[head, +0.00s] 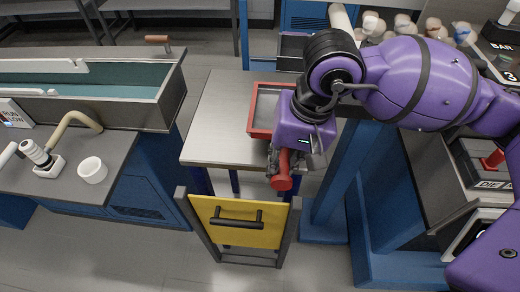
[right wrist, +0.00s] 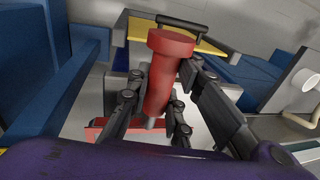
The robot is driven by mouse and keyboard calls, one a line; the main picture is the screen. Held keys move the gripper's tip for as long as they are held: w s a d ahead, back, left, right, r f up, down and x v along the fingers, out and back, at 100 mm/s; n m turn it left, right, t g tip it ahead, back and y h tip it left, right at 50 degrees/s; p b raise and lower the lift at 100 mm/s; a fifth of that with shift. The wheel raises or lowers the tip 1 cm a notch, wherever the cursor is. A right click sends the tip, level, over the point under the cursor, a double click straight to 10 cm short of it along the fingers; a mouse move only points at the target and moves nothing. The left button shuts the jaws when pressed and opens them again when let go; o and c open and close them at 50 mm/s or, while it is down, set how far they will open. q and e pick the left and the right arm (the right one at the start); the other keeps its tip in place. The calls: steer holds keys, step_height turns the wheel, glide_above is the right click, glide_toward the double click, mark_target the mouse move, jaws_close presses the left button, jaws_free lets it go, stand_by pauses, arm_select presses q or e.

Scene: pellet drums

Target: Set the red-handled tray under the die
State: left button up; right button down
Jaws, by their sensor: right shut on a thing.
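The red-handled tray (head: 251,112) is a shallow grey tray with a red rim. It sits over the grey table top, partly hidden by my right arm. Its red handle (head: 283,181) points towards the front edge of the table. My right gripper (head: 287,164) is shut around this handle. In the right wrist view the handle (right wrist: 168,75) stands between the two fingers, and part of the tray's red rim (right wrist: 98,126) shows below. I cannot make out the die itself; a label reading DIE (head: 489,184) is on the machine at the right. My left gripper is not in view.
A grey-topped table (head: 215,135) is under the tray. A yellow panel with a black handle (head: 236,218) stands in front. A blue post stands just right of the table. A water trough (head: 100,95) and a white cup (head: 92,170) are at the left.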

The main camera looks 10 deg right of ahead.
steer(key=shift+w+d+f, duration=0.25)
steer(key=shift+w+f, duration=0.1)
steer(key=shift+f, duration=0.1)
steer(key=shift+w+d+f, duration=0.2)
steer(key=shift+w+f, duration=0.1)
steer(key=shift+f, duration=0.15)
steer(key=shift+w+d+f, duration=0.15)
steer(key=shift+w+f, duration=0.05)
steer(key=shift+f, duration=0.2)
step_height(320, 180, down, 4)
steer(key=shift+w+d+r, duration=0.15)
steer(key=shift+r, duration=0.05)
steer(key=c, duration=1.7)
jaws_free()
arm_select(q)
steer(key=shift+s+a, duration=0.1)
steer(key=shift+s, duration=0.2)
arm_select(e)
steer(key=shift+o, duration=0.6)
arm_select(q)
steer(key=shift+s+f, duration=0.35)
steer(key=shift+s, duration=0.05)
arm_select(e)
step_height(320, 180, up, 12)
steer(key=d, duration=0.2)
steer(key=shift+s, duration=0.35)
